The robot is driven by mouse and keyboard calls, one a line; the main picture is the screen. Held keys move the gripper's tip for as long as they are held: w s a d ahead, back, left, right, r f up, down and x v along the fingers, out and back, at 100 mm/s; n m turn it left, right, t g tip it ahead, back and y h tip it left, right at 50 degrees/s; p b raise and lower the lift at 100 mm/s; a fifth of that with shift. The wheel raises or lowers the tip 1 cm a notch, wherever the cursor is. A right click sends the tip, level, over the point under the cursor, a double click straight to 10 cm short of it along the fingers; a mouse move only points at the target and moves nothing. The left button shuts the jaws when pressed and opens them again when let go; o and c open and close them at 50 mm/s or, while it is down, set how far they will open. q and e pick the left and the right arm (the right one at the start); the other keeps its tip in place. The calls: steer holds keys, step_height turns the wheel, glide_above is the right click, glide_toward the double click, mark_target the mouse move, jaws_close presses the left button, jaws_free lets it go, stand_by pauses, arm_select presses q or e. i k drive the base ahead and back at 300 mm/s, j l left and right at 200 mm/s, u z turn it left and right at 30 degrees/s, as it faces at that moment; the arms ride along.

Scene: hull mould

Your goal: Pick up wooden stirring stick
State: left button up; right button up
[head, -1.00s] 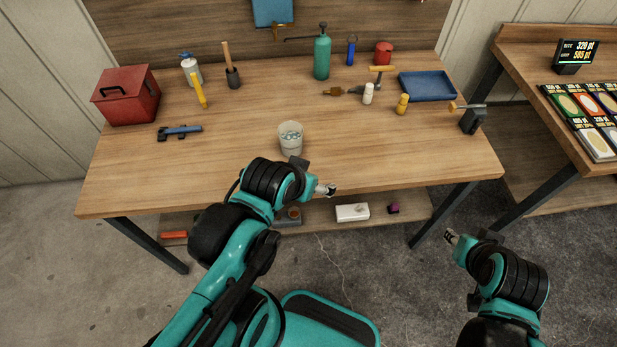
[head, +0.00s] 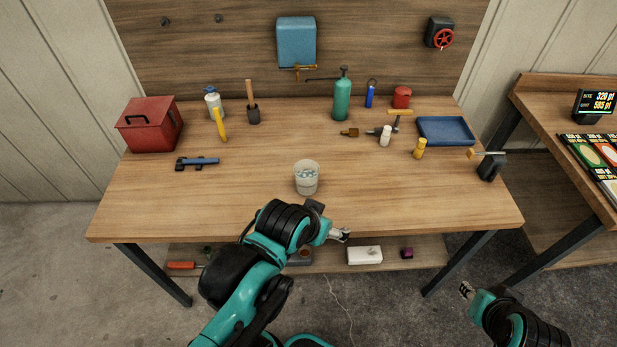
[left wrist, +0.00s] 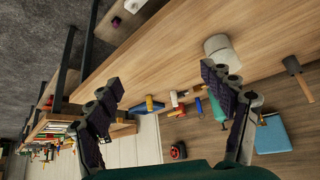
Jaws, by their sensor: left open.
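A slim wooden stick (head: 249,92), the likely stirring stick, stands upright in a dark holder (head: 253,115) at the back left of the workbench (head: 250,215). My left gripper (head: 342,235) is at the bench's front edge, well in front and to the right of the stick. It is open and empty; its spread fingers show in the left wrist view (left wrist: 163,80). My right gripper (head: 466,290) is low at the right, off the bench; its jaws are too small to read.
A pale cup (head: 307,179) with small pieces inside stands near my left gripper. A yellow tool (head: 219,125), spray bottle (head: 214,103) and red toolbox (head: 151,127) are left of the stick. A green bottle (head: 342,100) stands to its right.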

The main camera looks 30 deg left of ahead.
mark_target(252, 102)
steer(key=i+u, duration=0.1)
steer(key=u, duration=0.35)
steer(key=i+u, duration=0.15)
steer(key=u, duration=0.35)
steer(key=i+u, duration=0.1)
steer(key=u, duration=0.35)
